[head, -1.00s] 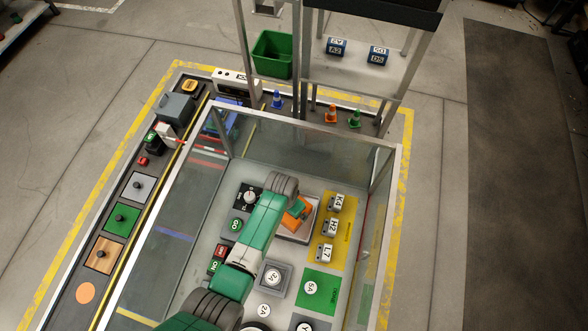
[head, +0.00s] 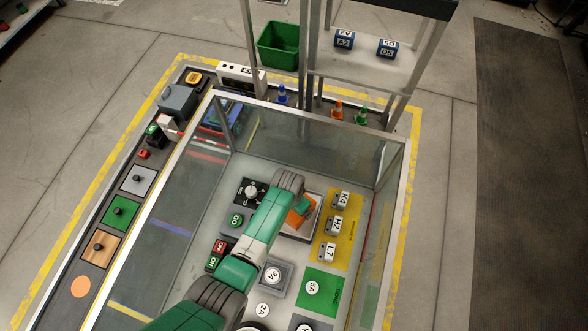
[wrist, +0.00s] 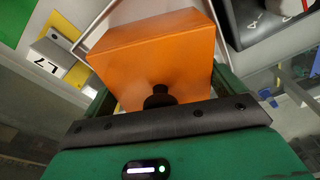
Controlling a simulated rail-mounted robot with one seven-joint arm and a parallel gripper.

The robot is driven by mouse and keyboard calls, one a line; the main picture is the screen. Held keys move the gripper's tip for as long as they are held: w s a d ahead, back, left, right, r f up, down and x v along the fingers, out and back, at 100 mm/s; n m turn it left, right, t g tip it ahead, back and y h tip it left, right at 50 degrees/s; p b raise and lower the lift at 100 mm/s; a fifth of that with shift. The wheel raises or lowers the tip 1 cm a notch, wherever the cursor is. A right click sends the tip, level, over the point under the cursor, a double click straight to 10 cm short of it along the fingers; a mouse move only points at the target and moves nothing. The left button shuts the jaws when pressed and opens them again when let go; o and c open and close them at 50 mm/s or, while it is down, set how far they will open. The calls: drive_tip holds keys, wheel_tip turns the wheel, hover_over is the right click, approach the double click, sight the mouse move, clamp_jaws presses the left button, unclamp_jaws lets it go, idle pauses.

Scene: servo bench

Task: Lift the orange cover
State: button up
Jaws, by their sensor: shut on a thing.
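The orange cover (head: 295,216) is at the pale-rimmed tray (head: 312,229) on the bench inside the clear-walled enclosure. My arm partly hides it in the head view. In the wrist view the cover (wrist: 155,55) fills the upper middle, a boxy orange shape with a black knob (wrist: 158,97) on the side towards me. My gripper (wrist: 163,92) is shut on the cover, with a green finger at each side of it. In the head view my gripper (head: 303,208) is over the tray. I cannot tell whether the cover is clear of the tray.
Grey blocks K4 (head: 341,200), H2 (head: 335,226) and L7 (head: 327,252) stand on a yellow panel right of the tray. A black dial (head: 251,191) and a green GO button (head: 236,220) lie to its left. Clear walls (head: 300,140) surround the work area.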

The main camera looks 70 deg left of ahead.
wheel_tip(320, 180, up, 4)
drive_tip(key=p, duration=0.3)
drive_tip(key=shift+r, duration=0.15)
drive_tip(key=s+p, duration=0.6)
drive_tip(key=s, duration=0.9)
drive_tip(key=shift+s+a+r, duration=0.35)
drive_tip(key=shift+s+a, duration=0.05)
drive_tip(key=shift+a, duration=0.05)
